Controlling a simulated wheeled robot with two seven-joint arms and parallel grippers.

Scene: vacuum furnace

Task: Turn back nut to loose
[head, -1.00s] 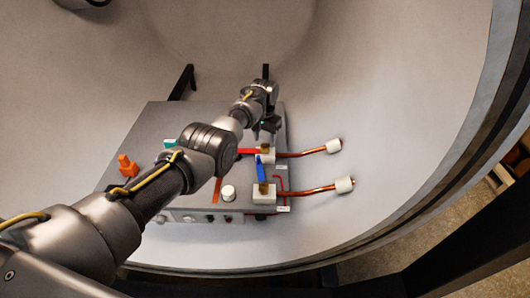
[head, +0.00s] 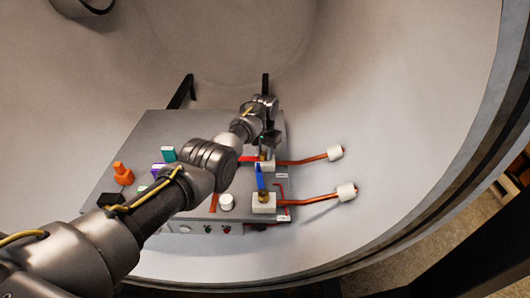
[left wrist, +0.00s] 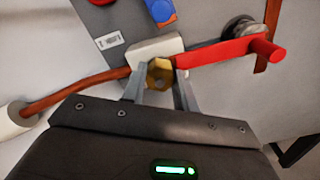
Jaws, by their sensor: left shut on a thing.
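A brass hex nut (left wrist: 160,74) sits at the joint between a copper pipe (left wrist: 75,88), a white block (left wrist: 152,48) and a red lever (left wrist: 225,52) in the left wrist view. My left gripper (left wrist: 160,88) is shut on the nut, with one finger on each side of it. In the head view my left gripper (head: 266,148) is at the far valve on the grey panel (head: 190,122), and its fingers are small there. A second valve with a blue lever (head: 259,178) stands nearer. My right gripper is not in view.
Two copper pipes with white ends (head: 346,192) stick out to the right of the panel. An orange knob (head: 122,173), a teal block (head: 169,154) and a white knob (head: 226,201) stand on the panel. The curved chamber wall (head: 400,110) surrounds it.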

